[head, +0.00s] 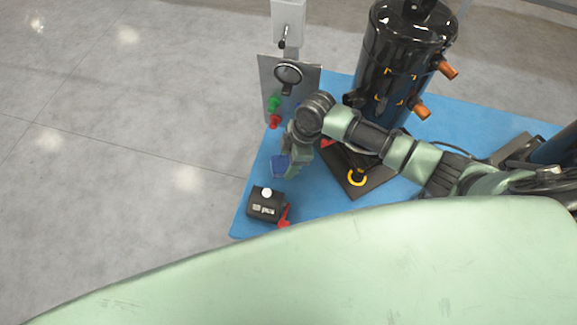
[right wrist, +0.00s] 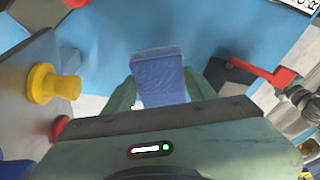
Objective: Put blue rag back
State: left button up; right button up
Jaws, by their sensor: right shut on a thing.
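The blue rag (head: 279,166) is a small folded blue block in the head view. In the right wrist view the blue rag (right wrist: 158,78) sits between the two green fingers. My right gripper (head: 284,164) is shut on it and points down over the left part of the blue pallet top (head: 320,197). In the right wrist view my right gripper (right wrist: 160,92) hides the rag's near end. I cannot tell whether the rag touches the pallet. My left gripper is not in view.
A black box (head: 264,208) with a white knob and red lever stands just below the rag. A grey panel (head: 306,82) with green and red knobs stands behind it. A tall black tank (head: 402,50) with copper stubs is at the back. Bare floor lies left.

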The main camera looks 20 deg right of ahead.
jog(key=shift+f, duration=2.2)
jog(key=o, duration=1.2)
jog(key=b+v, duration=0.1)
jog(key=v, duration=1.1)
